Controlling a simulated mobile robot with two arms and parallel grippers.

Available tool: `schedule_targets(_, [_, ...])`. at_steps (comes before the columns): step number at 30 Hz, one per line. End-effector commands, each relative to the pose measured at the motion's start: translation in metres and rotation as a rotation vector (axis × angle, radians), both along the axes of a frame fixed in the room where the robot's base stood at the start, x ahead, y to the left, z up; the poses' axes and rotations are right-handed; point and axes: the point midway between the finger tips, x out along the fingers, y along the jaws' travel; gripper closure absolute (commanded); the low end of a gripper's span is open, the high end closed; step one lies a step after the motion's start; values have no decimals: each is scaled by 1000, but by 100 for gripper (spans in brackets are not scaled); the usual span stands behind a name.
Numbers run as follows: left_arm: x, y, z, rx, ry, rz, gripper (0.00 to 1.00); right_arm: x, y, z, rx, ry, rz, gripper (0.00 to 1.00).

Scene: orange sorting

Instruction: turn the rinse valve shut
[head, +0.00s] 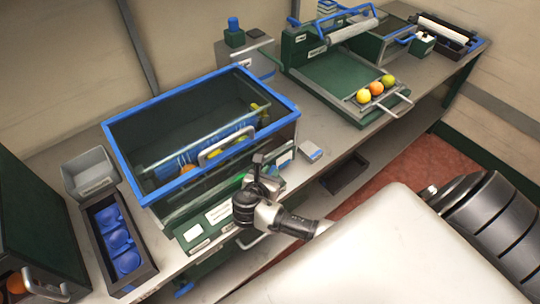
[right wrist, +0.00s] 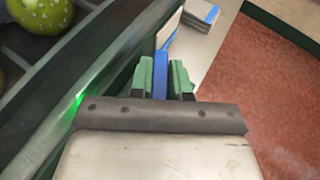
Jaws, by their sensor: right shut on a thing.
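The rinse valve's blue handle (right wrist: 161,62) shows in the right wrist view as a narrow blue bar. My right gripper (right wrist: 161,80) has its green fingers on both sides of this bar and is shut on it. In the head view my right gripper (head: 259,160) is at the front right of the blue-rimmed tank (head: 203,189), and it mostly hides the valve there. How far the valve is turned cannot be told. My left gripper is in neither view.
A green glow (right wrist: 79,99) shows beside the gripper. A small blue-and-grey block (head: 310,151) lies just right of it on the bench. A tray with several fruits (head: 376,89) stands farther right. A grey bin (head: 89,173) and a black rack (head: 118,240) stand left.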

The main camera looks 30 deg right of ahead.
Motion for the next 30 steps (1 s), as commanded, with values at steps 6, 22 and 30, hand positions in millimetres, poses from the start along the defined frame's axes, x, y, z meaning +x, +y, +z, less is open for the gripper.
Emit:
schedule_targets(6, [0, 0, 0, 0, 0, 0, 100, 1, 0, 1, -1, -2, -4, 100])
schedule_targets(22, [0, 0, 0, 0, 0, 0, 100, 1, 0, 0, 0, -1, -3, 57])
schedule_targets(30, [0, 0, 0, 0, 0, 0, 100, 0, 0, 0, 0, 0, -1, 57])
